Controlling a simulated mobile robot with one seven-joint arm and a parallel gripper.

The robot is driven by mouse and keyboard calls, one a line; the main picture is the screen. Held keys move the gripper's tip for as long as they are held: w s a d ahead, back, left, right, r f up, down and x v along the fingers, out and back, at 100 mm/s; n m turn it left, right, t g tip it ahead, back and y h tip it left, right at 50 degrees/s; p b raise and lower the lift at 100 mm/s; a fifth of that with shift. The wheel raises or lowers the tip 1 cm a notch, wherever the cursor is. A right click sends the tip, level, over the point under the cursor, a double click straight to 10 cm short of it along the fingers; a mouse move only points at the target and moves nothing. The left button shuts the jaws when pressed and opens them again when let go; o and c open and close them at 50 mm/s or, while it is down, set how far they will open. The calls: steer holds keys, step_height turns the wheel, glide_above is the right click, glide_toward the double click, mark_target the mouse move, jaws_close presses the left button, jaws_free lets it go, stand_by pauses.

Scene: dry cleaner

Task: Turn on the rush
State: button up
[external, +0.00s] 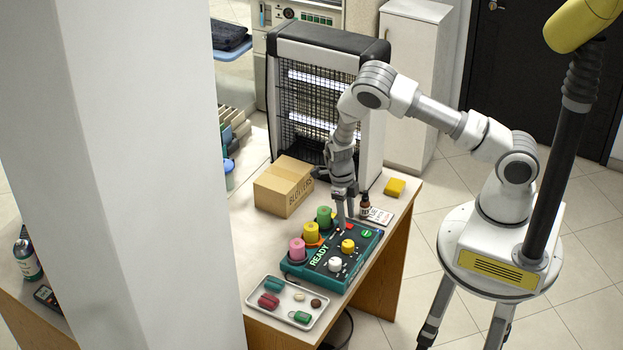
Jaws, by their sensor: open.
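A teal control box (350,270) with a dark top marked READY sits near the table's front edge. Pink (297,250), yellow (310,232) and green (324,216) cylinders stand along its left side. A yellow knob (347,246), a white knob (335,264) and a green round button (367,233) are on its top. A small red part (349,226) shows near its far end. I cannot read which control is labelled rush. My gripper (345,214) is open, pointing down over the far end of the box, close to the red part. Whether it touches anything is unclear.
A cardboard box (284,187) stands behind the control box, with a tall heater (310,95) further back. A tray (255,299) of small items is in front.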

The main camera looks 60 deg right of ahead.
step_height(320, 180, up, 17)
steer(key=w, duration=0.2)
steer(key=shift+w+f, duration=0.15)
steer(key=shift+f, duration=0.05)
